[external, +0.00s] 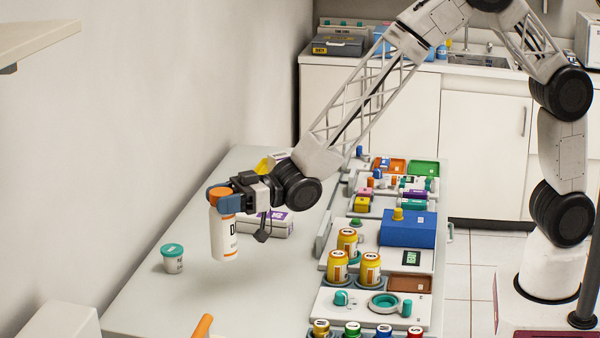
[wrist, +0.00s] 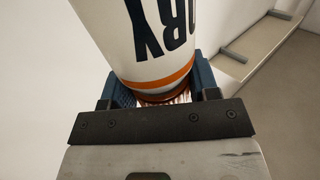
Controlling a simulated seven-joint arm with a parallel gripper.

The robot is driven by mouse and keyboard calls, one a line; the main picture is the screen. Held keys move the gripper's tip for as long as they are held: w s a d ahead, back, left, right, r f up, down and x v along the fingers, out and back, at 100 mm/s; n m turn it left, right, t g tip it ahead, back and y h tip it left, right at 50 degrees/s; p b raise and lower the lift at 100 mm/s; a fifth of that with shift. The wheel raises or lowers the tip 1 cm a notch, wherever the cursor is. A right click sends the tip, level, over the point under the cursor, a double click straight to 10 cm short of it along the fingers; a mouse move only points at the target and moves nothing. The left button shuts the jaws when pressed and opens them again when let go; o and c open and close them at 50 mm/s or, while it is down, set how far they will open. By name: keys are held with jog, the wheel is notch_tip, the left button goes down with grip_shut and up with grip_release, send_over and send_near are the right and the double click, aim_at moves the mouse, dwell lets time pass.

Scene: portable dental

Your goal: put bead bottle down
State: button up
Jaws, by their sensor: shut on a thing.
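The bead bottle (external: 223,238) is white with an orange cap, an orange band and dark lettering. It hangs upright in my gripper (external: 219,196), over the left part of the pale table (external: 150,300). My gripper is shut on the bottle near its cap, with blue fingers on either side. The bottle's base seems to be a little above the tabletop, with a soft shadow below. In the wrist view the bottle (wrist: 150,45) fills the space between the fingers, with its lettering and orange band showing.
A white and purple box (external: 268,223) lies behind my gripper. Trays with yellow jars (external: 347,240) and a blue box (external: 408,228) line the right side. An orange item (external: 202,326) is at the front.

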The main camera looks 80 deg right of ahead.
aim_at(224, 240)
jog(key=shift+f, duration=3.2)
jog(key=shift+f, duration=1.9)
jog(key=o, duration=1.4)
jog(key=shift+v, duration=6.05)
jog(key=shift+w, duration=0.1)
